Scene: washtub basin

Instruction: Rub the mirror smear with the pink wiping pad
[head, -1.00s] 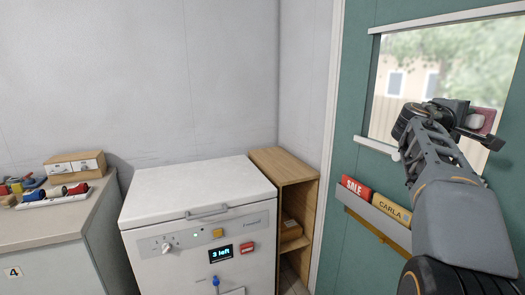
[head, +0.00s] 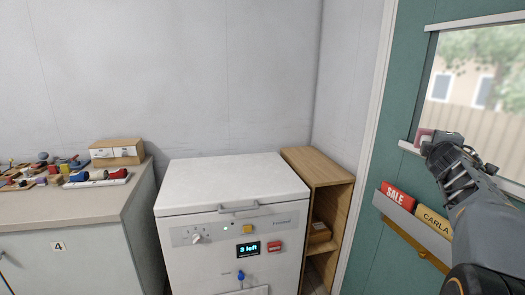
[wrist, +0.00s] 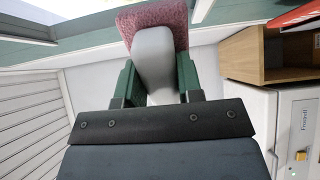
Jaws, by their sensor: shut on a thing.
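My gripper (wrist: 156,78) is shut on the pale grip of the pink wiping pad (wrist: 155,18). The pink face shows past the green fingers at the top of the wrist view. In the head view my gripper (head: 430,139) is at the right, in front of the green door's window ledge, and only a small bit of the pink pad (head: 423,132) shows. I cannot tell whether the pad touches anything. I see no mirror and no smear in either view.
A green door (head: 375,225) with a window (head: 465,95) and a sign rack (head: 420,227) stands at right. A white appliance (head: 232,190), a wooden shelf (head: 318,168) and a cluttered counter (head: 60,208) stand along the grey wall. The space above the appliance is clear.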

